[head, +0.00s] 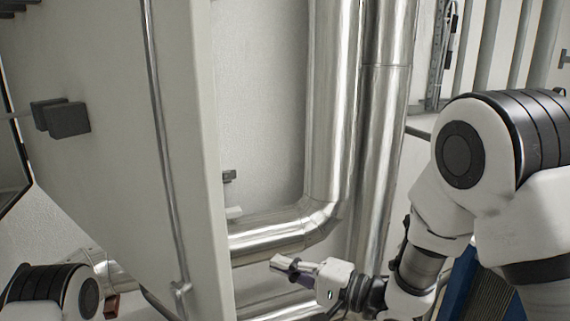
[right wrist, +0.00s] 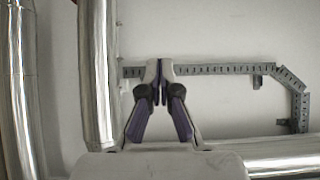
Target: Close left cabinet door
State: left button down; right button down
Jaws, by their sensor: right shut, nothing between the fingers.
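The left cabinet door (head: 110,160) is a large pale panel standing open on the left in the head view. A long metal rod runs down its visible face, and its free edge (head: 208,150) points toward the middle of the picture. My right gripper (head: 283,264) is to the right of this edge, low in front of the pipes, and apart from the door. In the right wrist view its fingertips (right wrist: 160,66) are together with nothing between them. My left arm shows at the bottom left; its gripper is not visible.
Large shiny pipes (head: 335,100) stand right of the door, and one bends into a horizontal pipe (head: 265,232) behind my right gripper. A dark block (head: 68,120) is on the door's left part. The right wrist view shows a grey perforated rail (right wrist: 215,69) on a pale wall.

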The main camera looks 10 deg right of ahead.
jog(key=shift+s+r, duration=0.1)
jog(key=shift+s, duration=0.05)
jog(key=v, duration=1.1)
jog(key=shift+s+d, duration=0.15)
jog(key=shift+d, duration=0.25)
